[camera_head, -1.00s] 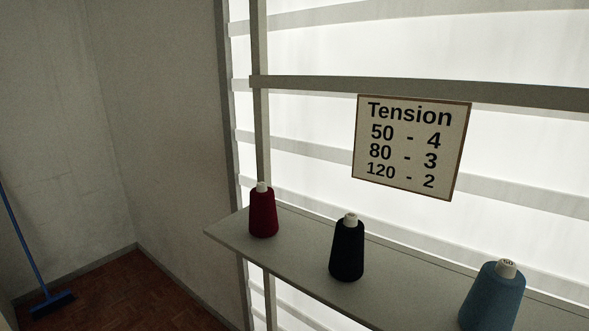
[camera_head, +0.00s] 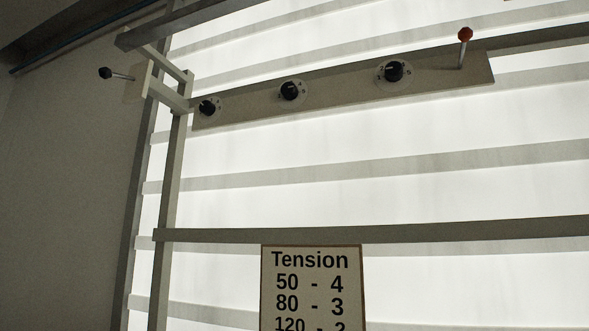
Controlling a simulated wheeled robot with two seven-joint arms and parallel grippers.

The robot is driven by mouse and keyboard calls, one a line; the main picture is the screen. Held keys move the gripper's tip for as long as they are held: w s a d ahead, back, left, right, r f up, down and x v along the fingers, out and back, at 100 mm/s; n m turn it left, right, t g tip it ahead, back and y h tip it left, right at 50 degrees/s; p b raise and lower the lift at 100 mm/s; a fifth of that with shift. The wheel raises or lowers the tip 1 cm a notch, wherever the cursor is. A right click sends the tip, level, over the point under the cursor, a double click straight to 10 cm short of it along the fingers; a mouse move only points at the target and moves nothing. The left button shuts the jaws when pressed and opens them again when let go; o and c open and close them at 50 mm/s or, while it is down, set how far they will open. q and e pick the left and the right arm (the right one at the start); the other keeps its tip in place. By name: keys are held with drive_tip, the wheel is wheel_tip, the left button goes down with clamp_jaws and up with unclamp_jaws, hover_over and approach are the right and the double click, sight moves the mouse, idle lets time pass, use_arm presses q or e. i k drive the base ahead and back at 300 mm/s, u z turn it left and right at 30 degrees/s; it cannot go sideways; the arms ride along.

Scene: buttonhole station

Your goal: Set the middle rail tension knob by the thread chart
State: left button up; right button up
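The middle knob (camera_head: 290,90) sits between the left knob (camera_head: 208,107) and the right knob (camera_head: 394,71). Its dial marks are too small to read. The thread chart (camera_head: 312,290), headed Tension, hangs lower down; it reads 50 - 4, 80 - 3 and 120 - 2, with the last line cut by the picture's bottom edge. The thread cones are out of view now. Neither of my grippers shows.
A red-knobbed lever (camera_head: 464,36) stands at the panel's right end. A black-knobbed lever (camera_head: 106,73) sticks out from a plate at the left. A grey crossbar (camera_head: 400,230) runs between panel and chart, before bright slatted backing.

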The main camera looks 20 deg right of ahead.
sight(288, 90)
drive_tip(key=u, duration=1.55)
drive_tip(key=i, duration=0.45)
drive_tip(key=z, duration=1.9)
drive_tip(key=i, duration=0.15)
drive_tip(key=z, duration=0.85)
